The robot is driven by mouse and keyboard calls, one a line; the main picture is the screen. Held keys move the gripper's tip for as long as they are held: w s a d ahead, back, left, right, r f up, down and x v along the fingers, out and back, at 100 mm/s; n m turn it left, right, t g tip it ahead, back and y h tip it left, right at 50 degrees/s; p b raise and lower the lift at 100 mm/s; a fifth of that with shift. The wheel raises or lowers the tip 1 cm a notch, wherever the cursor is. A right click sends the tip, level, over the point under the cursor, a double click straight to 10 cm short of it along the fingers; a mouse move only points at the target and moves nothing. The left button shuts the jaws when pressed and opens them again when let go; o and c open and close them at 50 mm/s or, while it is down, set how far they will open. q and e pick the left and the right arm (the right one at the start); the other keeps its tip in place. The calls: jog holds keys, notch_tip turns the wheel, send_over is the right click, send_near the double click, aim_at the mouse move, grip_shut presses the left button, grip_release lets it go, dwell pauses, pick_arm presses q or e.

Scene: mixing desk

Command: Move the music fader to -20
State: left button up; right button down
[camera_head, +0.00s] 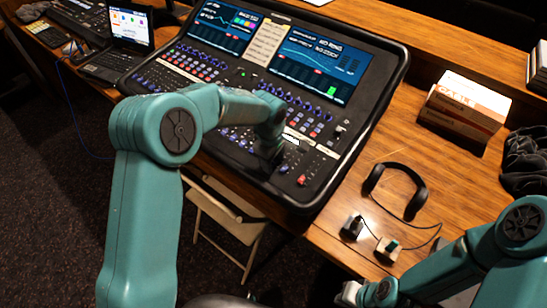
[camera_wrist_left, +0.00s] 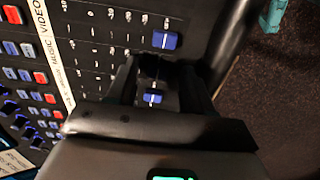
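The mixing desk (camera_head: 300,166) shows in the head view with its faders along the near edge. My left gripper (camera_head: 268,152) reaches down to that fader area. In the left wrist view its two dark fingers (camera_wrist_left: 160,88) stand apart on either side of a blue fader cap (camera_wrist_left: 153,98), with gaps visible beside the cap. A second blue fader cap (camera_wrist_left: 165,40) sits farther up. A white strip (camera_wrist_left: 50,50) reads MUSIC and VIDEO; which cap belongs to MUSIC is not certain.
A laptop (camera_head: 118,40) stands left of the desk. Headphones (camera_head: 398,188), two small dark-and-light items (camera_head: 388,248) and a box (camera_head: 466,104) are on the wooden table to the right. A folding chair (camera_head: 225,210) stands below the table's near edge.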

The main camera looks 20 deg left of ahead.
pick_arm(q)
jog(key=shift+w, duration=0.1)
grip_shut()
jog(key=shift+w+d+r, duration=0.1)
jog(key=shift+w+d, duration=0.15)
jog(key=shift+w, duration=0.35)
jog(key=shift+w+d+f, duration=0.1)
jog(key=shift+w+d, duration=0.15)
jog(key=shift+w, duration=0.35)
jog(key=shift+w+d+r, duration=0.1)
jog(key=shift+w+d, duration=0.15)
jog(key=shift+w, duration=0.35)
jog(key=shift+s, duration=0.1)
jog(key=shift+o, duration=0.3)
grip_release()
jog(key=shift+r, duration=0.1)
